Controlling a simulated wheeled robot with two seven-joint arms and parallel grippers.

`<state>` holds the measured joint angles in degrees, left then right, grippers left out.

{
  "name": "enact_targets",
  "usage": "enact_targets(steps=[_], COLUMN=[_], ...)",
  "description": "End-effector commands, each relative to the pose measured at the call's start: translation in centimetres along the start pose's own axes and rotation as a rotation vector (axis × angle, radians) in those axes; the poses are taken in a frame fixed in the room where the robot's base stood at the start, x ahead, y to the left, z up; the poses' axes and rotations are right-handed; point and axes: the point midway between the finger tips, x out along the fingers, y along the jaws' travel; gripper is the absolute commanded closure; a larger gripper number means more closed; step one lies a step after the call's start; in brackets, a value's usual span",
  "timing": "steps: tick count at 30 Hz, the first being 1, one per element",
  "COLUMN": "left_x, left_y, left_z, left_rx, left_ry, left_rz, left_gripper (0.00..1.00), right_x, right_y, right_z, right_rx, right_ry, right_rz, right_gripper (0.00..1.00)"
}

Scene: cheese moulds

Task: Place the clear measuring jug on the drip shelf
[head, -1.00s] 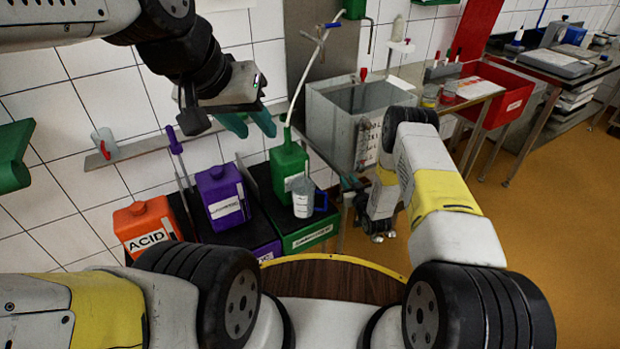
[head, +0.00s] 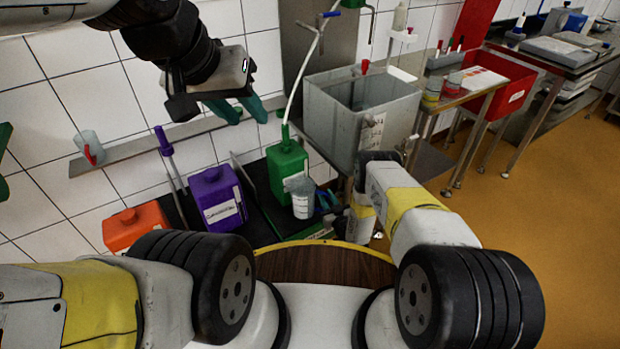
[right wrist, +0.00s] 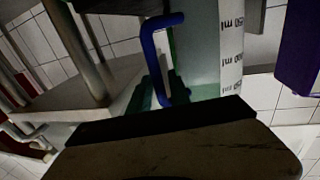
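The clear measuring jug (head: 301,205) has a blue handle and stands upright in front of the green canister, by the black-topped green box; whether it rests there is unclear. In the right wrist view its wall (right wrist: 203,45) with an ml scale and its blue handle (right wrist: 148,55) are close up. My right gripper (head: 325,199) is at the handle, its teal fingers on either side; the grip is not clear. My left gripper (head: 240,110) is open and empty, high before the wall. The drip shelf (head: 150,142) is a grey ledge on the tiled wall.
Another clear jug with a red handle (head: 89,146) is at the shelf's left end. Below are an orange canister (head: 135,225), a purple canister (head: 215,197) and the green canister (head: 287,175) with a tall hose. A grey sink (head: 350,115) stands to the right. Most of the shelf is bare.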

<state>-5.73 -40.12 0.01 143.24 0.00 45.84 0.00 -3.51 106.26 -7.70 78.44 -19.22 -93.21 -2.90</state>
Motion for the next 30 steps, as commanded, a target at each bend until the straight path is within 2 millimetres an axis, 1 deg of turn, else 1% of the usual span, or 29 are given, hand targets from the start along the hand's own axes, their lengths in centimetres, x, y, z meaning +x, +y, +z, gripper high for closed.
enact_targets(steps=[1, 4, 12, 13, 16, 30], left_x=[0.0, 0.0, 0.0, 0.0, 0.0, 0.0], left_y=[0.0, 0.0, 0.0, 0.0, 0.0, 0.0], left_z=[0.0, 0.0, 0.0, 0.0, 0.0, 0.0], left_rx=[0.000, 0.000, 0.000, 0.000, 0.000, 0.000], left_ry=[0.000, 0.000, 0.000, 0.000, 0.000, 0.000], left_rz=[0.000, 0.000, 0.000, 0.000, 0.000, 0.000], left_gripper=[0.64, 0.64, 0.64, 0.64, 0.64, 0.64], right_x=[0.8, 1.8, 2.1, 2.1, 2.0, 2.0], right_y=[0.0, -0.1, 0.0, 0.0, 0.0, 0.0], right_z=[0.0, 0.0, 0.0, 0.0, 0.0, 0.0], right_rx=[-0.002, -0.001, 0.000, 0.000, 0.000, 0.000], right_ry=[0.002, 0.001, -0.001, -0.001, -0.001, -0.001], right_rz=[-0.001, -0.001, -0.001, -0.001, 0.000, 0.000], right_gripper=[0.77, 0.77, 0.77, 0.80, 1.00, 1.00])
